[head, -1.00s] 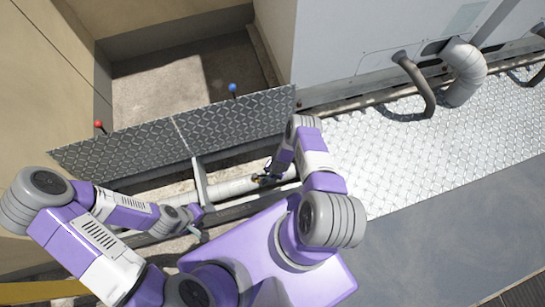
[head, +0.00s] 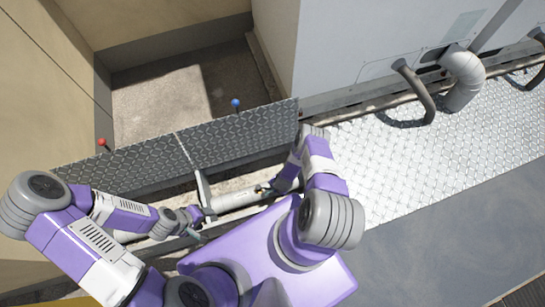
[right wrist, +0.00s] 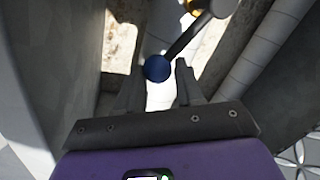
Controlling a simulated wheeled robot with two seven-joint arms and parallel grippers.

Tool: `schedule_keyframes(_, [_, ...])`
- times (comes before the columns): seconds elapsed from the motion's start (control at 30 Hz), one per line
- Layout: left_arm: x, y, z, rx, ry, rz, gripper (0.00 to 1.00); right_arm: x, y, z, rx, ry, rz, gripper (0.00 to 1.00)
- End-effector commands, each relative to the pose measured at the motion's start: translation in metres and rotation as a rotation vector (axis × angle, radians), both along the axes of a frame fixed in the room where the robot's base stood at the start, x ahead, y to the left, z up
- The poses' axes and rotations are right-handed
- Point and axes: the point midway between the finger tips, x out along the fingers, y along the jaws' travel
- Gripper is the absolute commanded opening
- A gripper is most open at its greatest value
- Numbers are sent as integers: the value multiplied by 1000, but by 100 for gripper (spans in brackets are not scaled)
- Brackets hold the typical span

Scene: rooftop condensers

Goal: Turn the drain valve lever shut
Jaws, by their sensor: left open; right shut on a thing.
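In the right wrist view a grey lever with a dark blue ball knob (right wrist: 157,68) slants up to the right to a round grey hub (right wrist: 223,6) at the top edge. The knob sits between the fingertips of my right gripper (right wrist: 158,84), which is shut on it. A bit of brass-coloured metal (right wrist: 193,6) shows beside the hub. In the head view my right gripper (head: 268,190) is low at the pale pipe (head: 235,199), and the lever is too small to make out. My left gripper (head: 196,226) is open, to the left near the pipe, apart from the lever.
A checker-plate panel (head: 150,163) stands behind the pipe, with a red knob (head: 101,142) and a blue knob (head: 236,103) on stems along its top. A grey bracket (head: 203,190) crosses near the pipe. A grey cabinet (head: 350,45) and bent pipes (head: 466,78) stand at the right.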

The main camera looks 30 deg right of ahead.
Motion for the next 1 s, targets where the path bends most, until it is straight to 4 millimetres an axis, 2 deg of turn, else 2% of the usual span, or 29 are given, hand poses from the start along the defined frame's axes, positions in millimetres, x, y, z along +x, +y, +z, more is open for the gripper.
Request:
schedule_keyframes(0.03, [0,0,1,0,0,0,59,-6,15,1,32,10,-3,0])
schedule_keyframes(0.4, [1,-1,1,-1,-2,-1,59,-8,12,1,31,7,-23,0])
schedule_keyframes(0.43, [1,-1,1,-1,-2,-1,59,-8,12,1,31,7,-23,41])
schedule_keyframes(0.6, [1,-1,1,-1,-2,-1,59,-7,9,1,26,4,-29,66])
schedule_keyframes(0.87, [0,0,2,-1,-1,-1,59,-7,5,1,19,2,-34,66])
schedule_keyframes(1.0, [0,0,9,-1,-1,-1,59,-8,3,13,18,3,-35,66])
